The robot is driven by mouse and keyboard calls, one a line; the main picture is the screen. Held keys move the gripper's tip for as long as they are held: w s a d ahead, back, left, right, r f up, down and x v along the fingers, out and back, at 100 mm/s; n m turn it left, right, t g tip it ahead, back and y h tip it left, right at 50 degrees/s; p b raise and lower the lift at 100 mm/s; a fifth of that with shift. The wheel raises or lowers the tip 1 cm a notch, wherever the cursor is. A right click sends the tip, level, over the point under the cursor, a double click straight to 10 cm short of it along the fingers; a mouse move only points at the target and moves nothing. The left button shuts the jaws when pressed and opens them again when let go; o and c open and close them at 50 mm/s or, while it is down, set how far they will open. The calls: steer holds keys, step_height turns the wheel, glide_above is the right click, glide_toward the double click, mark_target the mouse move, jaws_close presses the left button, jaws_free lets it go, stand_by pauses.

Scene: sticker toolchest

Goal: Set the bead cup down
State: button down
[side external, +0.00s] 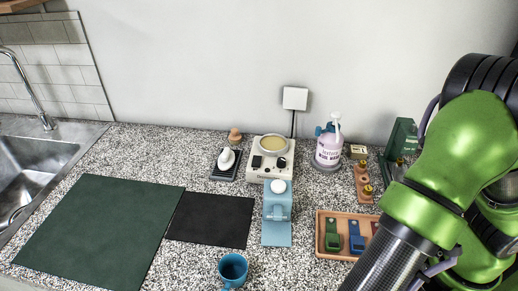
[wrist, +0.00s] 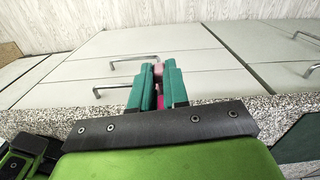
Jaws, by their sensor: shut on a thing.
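My gripper (wrist: 157,85) shows in the wrist view, with its teal fingers shut on a small pink thing (wrist: 158,70). Only slivers of the pink thing show between the fingers, so I cannot tell its full shape or whether it is the bead cup. It is in front of the cabinet doors, by the counter's edge. In the side external view my gripper is out of frame. There a blue cup (side external: 233,268) stands upright on the speckled counter (side external: 190,262) near the bottom edge. I cannot make out any beads in it.
A green mat (side external: 95,228) and a black mat (side external: 211,219) lie bare at the left, beside the sink (side external: 35,165). A blue stand (side external: 277,220), a white device (side external: 268,165), a labelled bottle (side external: 328,150) and a wooden tray (side external: 333,216) occupy the middle and right.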

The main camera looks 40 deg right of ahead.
step_height(320, 180, up, 15)
steer(key=s+a, duration=0.1)
steer(key=s, duration=0.1)
steer(key=m, duration=0.1)
glide_above(202, 228)
step_height(202, 228, down, 12)
steer(key=shift+r, duration=0.25)
steer(key=shift+f, duration=2)
steer(key=shift+f, duration=0.2)
steer(key=c, duration=1.1)
jaws_free()
